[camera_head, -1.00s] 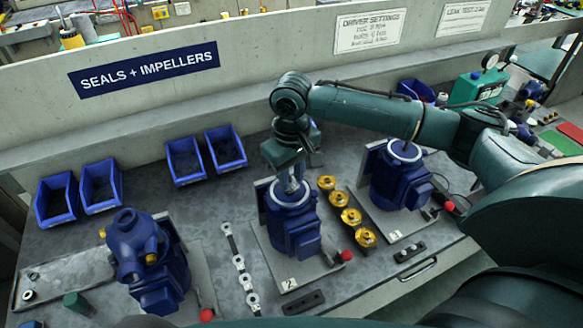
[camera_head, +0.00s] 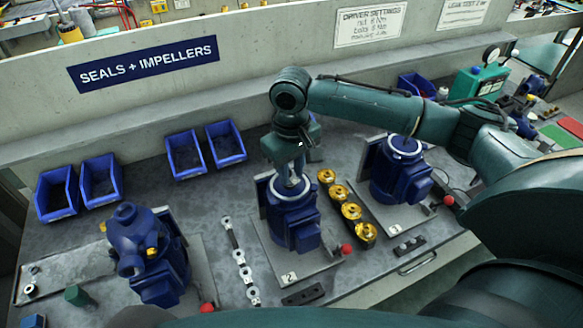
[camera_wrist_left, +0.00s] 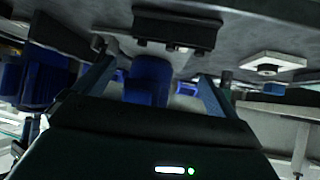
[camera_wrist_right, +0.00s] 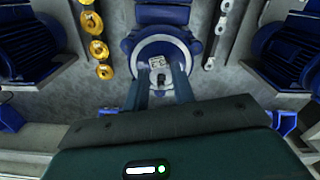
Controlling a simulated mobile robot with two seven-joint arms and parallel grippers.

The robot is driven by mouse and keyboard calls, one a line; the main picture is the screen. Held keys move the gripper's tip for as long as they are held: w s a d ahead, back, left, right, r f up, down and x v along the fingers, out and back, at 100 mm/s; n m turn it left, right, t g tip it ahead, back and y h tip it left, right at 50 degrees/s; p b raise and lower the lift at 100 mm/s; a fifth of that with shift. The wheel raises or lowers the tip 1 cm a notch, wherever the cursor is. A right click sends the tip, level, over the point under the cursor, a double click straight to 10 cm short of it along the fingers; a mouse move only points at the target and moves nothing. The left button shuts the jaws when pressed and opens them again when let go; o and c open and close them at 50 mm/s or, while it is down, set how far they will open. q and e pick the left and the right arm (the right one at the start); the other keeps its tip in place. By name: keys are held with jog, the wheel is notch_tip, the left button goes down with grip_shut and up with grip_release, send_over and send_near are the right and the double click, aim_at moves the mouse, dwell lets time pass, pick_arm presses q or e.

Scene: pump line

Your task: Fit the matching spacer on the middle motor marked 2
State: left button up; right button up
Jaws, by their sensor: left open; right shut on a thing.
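The middle motor (camera_head: 292,222) is blue, with its round pale face up, on a grey plate (camera_head: 265,240) marked 2. My right gripper (camera_head: 291,182) points down over the face of this motor. In the right wrist view its fingers (camera_wrist_right: 160,78) are shut on a small pale metal piece, the spacer (camera_wrist_right: 158,62), at the middle of the motor's round face (camera_wrist_right: 178,48). The fingers partly hide it, and I cannot tell whether it is seated. My left gripper (camera_wrist_left: 155,88) is open and empty in the left wrist view, below the bench edge.
Silver ring parts (camera_head: 240,258) lie in a row left of the middle motor. Several gold impellers (camera_head: 351,211) stand to its right. Another blue motor (camera_head: 400,175) is at right, a blue pump unit (camera_head: 150,262) at left. Blue bins (camera_head: 184,157) line the back. A red knob (camera_head: 346,249) is close by.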

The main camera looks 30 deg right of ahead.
jog(key=shift+f, duration=0.1)
jog(key=o, duration=2.1)
notch_tip(320, 180, up, 9)
jog(key=shift+r, duration=0.1)
dwell(0.6)
dwell(0.4)
